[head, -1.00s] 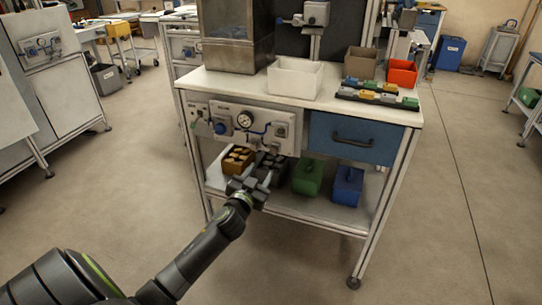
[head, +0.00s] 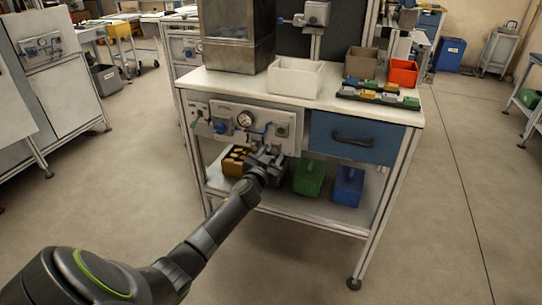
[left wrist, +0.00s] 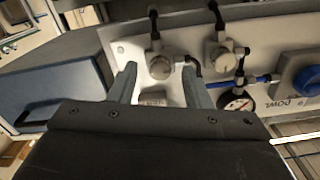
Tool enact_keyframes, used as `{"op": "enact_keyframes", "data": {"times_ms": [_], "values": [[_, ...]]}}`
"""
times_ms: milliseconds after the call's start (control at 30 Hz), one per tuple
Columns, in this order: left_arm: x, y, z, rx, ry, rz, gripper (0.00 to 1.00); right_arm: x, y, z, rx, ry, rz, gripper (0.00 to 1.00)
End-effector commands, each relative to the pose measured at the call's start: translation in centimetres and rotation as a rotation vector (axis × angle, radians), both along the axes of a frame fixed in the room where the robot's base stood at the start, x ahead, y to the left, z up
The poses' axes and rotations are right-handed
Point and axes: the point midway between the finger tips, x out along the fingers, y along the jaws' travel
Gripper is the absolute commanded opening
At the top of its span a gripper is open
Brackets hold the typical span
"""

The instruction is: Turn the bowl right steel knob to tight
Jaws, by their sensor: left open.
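The control panel (head: 215,109) is on the bench front, left of the blue drawer. In the left wrist view the panel (left wrist: 118,48) shows upside down. A second steel knob (left wrist: 221,57) is nearer the pressure gauge (left wrist: 238,103). My left gripper (head: 264,156) is open at the panel's lower edge. In the left wrist view its fingers (left wrist: 158,80) stand either side of the first knob; contact cannot be told. My right gripper is not in view.
A blue knob (left wrist: 307,80) is farther along the panel. The blue drawer (head: 350,138) is right of it. Below, the shelf (head: 330,212) holds a green bin (head: 309,178) and a blue bin (head: 348,187). The floor in front is clear.

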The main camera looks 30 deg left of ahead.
Motion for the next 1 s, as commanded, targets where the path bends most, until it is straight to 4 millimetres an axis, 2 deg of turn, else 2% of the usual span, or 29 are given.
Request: {"op": "enact_keyframes", "data": {"times_ms": [33, 367, 667, 1000], "values": [[0.0, 0.0, 0.0, 0.0, 0.0, 0.0, 0.44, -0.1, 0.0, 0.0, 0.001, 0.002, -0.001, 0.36], [0.0, 0.0, 0.0, 0.001, 0.0, 0.0, 0.01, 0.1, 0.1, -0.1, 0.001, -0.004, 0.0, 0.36], [-0.1, 0.0, 0.0, 0.032, 0.009, 0.0, 0.0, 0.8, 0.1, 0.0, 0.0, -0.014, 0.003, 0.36], [-0.1, 0.0, -0.1, 0.236, 0.058, 0.0, 0.0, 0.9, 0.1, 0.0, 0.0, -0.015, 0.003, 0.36]]}}
